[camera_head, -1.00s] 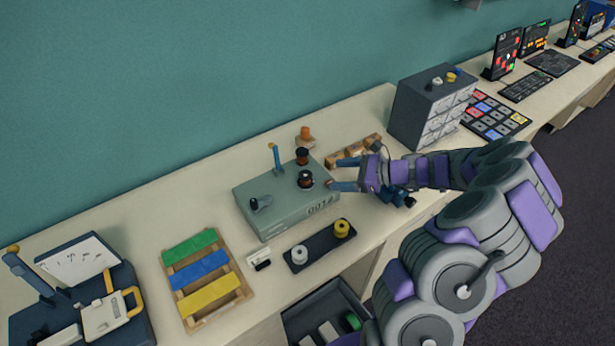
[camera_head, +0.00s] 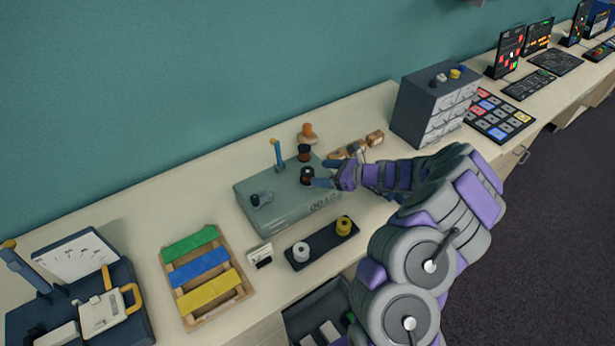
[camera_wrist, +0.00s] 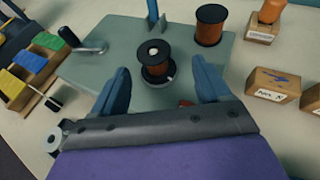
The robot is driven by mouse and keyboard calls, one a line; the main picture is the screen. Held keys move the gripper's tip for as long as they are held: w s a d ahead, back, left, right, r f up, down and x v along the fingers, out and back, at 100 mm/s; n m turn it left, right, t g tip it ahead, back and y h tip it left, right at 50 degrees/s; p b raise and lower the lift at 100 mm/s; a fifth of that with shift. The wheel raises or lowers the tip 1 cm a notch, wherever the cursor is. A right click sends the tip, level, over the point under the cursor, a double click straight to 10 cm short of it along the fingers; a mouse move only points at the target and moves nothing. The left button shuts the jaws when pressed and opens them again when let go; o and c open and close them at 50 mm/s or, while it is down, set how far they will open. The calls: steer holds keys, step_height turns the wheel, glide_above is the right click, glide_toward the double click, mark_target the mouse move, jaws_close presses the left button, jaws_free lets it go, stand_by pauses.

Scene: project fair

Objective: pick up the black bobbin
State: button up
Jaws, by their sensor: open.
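Two bobbins with black flanges and copper-brown winding are on the grey-green winding box (camera_head: 262,212). The nearer black bobbin (camera_head: 307,177) has a pale centre on top and also shows in the wrist view (camera_wrist: 155,57). The other black bobbin (camera_head: 304,152) stands farther back and shows upright in the wrist view (camera_wrist: 210,25). My gripper (camera_head: 322,172) is open, with its blue fingers (camera_wrist: 160,70) on either side of the nearer bobbin. I cannot tell whether either finger touches it.
A blue post (camera_head: 277,155) and a crank (camera_head: 261,200) rise from the box. A dark tray (camera_head: 322,244) holds a white and a yellow bobbin in front. Labelled wooden blocks (camera_wrist: 272,83) and an orange spool (camera_head: 307,132) lie nearby. A drawer cabinet (camera_head: 412,110) stands right.

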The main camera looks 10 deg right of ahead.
mark_target(309, 172)
steer(key=shift+s+a+b+x, duration=0.15)
steer(key=shift+b+x, duration=0.2)
steer(key=shift+x, duration=1.1)
steer(key=shift+s+a+b+x, duration=0.1)
steer(key=shift+b+x, duration=0.2)
steer(key=shift+x, duration=1.1)
steer(key=shift+d, duration=0.1)
steer(key=c, duration=1)
